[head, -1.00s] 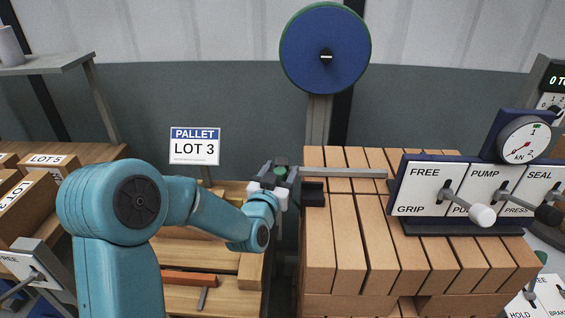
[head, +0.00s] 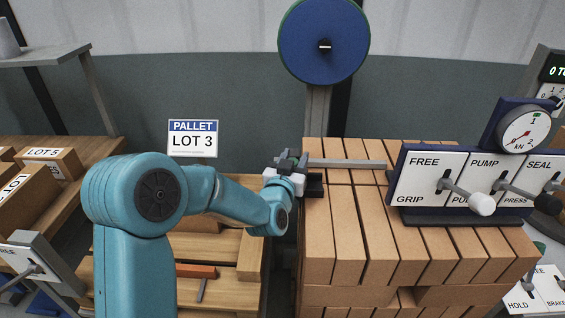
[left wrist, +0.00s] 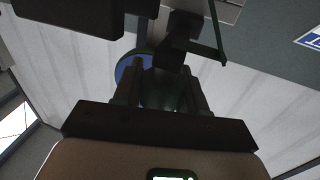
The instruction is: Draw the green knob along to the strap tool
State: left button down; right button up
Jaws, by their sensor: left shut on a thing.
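My left gripper (head: 289,167) is shut on the green knob (head: 294,154), which sits at the left end of a flat grey bar at the stack's left edge. The jaws hide most of the knob. In the left wrist view the fingers (left wrist: 160,100) close around a dark, shadowed shape. The strap tool (head: 430,178) stands to the right on top of the brick stack, with a white FREE/GRIP, PUMP and SEAL panel, levers and a round gauge. A clear gap separates the gripper from it. My right gripper is out of view.
The brick stack (head: 350,235) fills the right side below the bar. A blue reel (head: 322,60) stands on a post behind. A LOT 3 sign (head: 193,139) and wooden pallet boards (head: 215,250) lie left. Lot boxes (head: 50,160) sit farther left.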

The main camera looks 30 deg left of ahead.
pick_arm(q)
jog(key=shift+w+d, duration=0.35)
jog(key=shift+d, duration=0.15)
jog(key=c, duration=0.7)
grip_release()
jog(key=shift+s, duration=0.1)
jog(key=b+v, duration=0.9)
jog(key=v, duration=0.7)
